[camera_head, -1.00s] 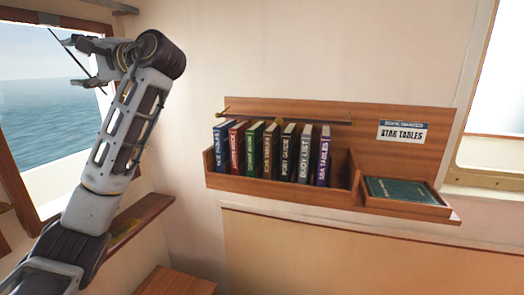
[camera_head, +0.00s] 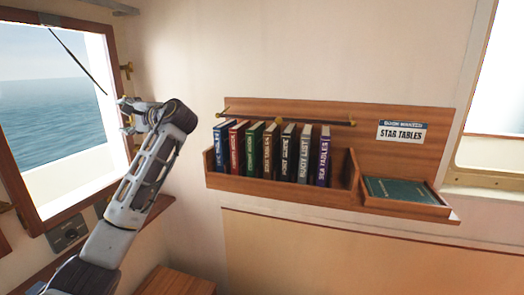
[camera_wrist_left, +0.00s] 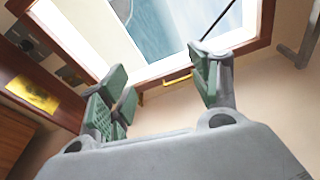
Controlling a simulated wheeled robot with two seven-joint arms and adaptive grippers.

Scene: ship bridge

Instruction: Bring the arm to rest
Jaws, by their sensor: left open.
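My left gripper (camera_head: 127,115) is at the left in the head view, in front of the right edge of the window. In the left wrist view its two green-padded fingers (camera_wrist_left: 160,88) are spread apart, with nothing between them. Past them show the window and its frame. My left arm (camera_head: 145,185) rises from the lower left and bends at the wrist, left of the bookshelf and apart from it. My right gripper is in neither view.
A wooden wall shelf (camera_head: 285,187) holds a row of several upright books, with a brass rail (camera_head: 290,120) above. A dark green book (camera_head: 398,191) lies flat in its right tray, below a "STAR TABLES" label (camera_head: 401,131). The window frame (camera_head: 118,85) is close to my left gripper.

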